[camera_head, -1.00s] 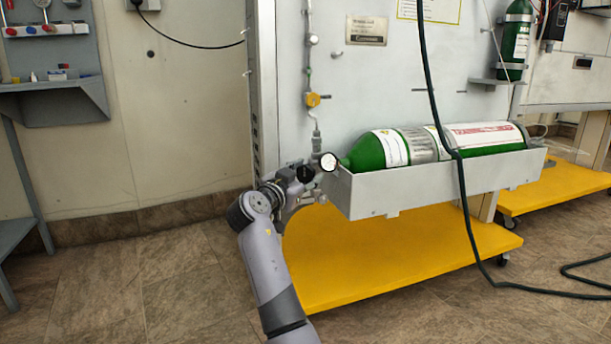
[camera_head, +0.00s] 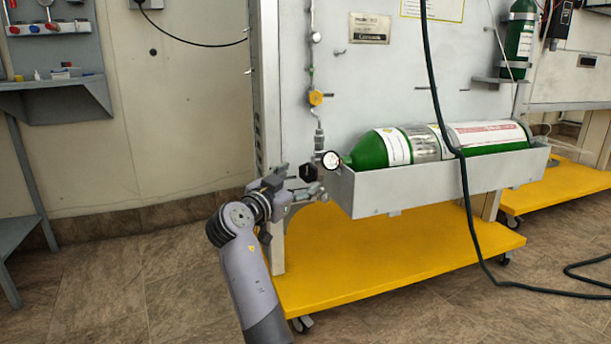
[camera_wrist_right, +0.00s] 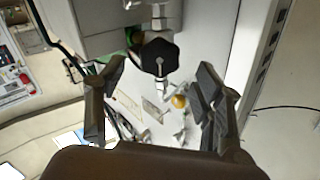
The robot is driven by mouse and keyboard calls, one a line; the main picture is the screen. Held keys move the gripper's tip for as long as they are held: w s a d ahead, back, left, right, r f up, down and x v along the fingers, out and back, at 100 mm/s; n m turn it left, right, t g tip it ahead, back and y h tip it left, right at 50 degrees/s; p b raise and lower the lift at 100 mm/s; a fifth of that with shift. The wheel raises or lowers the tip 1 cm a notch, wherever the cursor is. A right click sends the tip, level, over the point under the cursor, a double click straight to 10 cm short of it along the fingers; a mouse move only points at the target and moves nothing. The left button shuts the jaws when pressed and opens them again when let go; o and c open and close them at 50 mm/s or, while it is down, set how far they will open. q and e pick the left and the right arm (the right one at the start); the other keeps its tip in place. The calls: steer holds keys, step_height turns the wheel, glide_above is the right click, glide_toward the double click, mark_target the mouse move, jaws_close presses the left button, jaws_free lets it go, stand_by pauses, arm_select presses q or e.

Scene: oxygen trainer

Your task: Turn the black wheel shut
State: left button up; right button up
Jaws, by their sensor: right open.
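The black wheel (camera_head: 308,173) sits on the valve at the left end of the green cylinder (camera_head: 370,150), beside a round white gauge (camera_head: 331,160). In the right wrist view the black wheel (camera_wrist_right: 158,55) shows as a lobed knob ahead of the fingers, roughly centred between them. My right gripper (camera_head: 296,184) is just left of the wheel in the head view. In the wrist view its fingers (camera_wrist_right: 158,82) are spread wide with nothing between them, apart from the wheel. My left gripper is not in view.
The cylinder lies in a grey tray (camera_head: 430,187) on a white panel above a yellow base (camera_head: 370,255). A dark hose (camera_head: 465,200) hangs in front of the tray. A yellow fitting (camera_head: 315,98) is on the line above. Floor is free at the left.

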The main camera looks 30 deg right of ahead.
steer(key=v, duration=0.6)
steer(key=shift+s+a, duration=0.1)
